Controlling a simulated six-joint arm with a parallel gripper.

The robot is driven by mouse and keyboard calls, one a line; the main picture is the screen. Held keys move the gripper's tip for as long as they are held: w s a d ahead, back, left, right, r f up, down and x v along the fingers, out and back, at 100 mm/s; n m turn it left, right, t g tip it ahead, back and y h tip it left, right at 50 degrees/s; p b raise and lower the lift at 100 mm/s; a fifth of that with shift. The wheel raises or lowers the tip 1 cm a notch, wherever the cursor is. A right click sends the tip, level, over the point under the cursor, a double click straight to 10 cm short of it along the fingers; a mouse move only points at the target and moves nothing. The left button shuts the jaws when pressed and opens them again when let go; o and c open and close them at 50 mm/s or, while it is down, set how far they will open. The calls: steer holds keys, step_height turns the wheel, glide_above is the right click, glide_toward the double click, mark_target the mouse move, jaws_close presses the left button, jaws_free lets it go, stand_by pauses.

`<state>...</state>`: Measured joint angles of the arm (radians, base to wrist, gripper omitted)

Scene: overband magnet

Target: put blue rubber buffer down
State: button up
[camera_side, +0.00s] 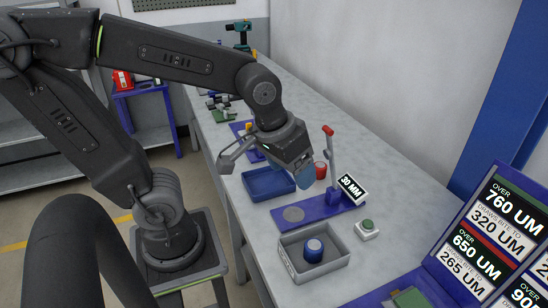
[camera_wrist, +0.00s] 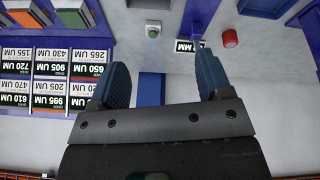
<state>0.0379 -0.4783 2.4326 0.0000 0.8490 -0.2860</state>
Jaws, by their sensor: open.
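My gripper (camera_side: 308,188) is above the bench, up and behind the tray, well apart from the buffer. In the wrist view my gripper (camera_wrist: 161,80) has its two blue fingers spread wide with nothing between them. The buffer cannot be made out in the wrist view.
A blue plate (camera_side: 335,207) carries a grey disc (camera_side: 293,214), a red-tipped lever (camera_side: 329,140) and a "30 MM" sign (camera_side: 352,189). A blue tray (camera_side: 257,194) lies behind it. A green-button box (camera_side: 367,229) and blue sign panels (camera_side: 490,220) stand right.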

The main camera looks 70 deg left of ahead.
steer(key=s+r+m+t, duration=0.1)
steer(key=s, duration=0.1)
steer(key=s+a+r+m, duration=0.1)
steer(key=r, duration=0.1)
steer(key=shift+s+m+t, duration=0.35)
steer(key=shift+m+t, duration=0.05)
stand_by(0.9)
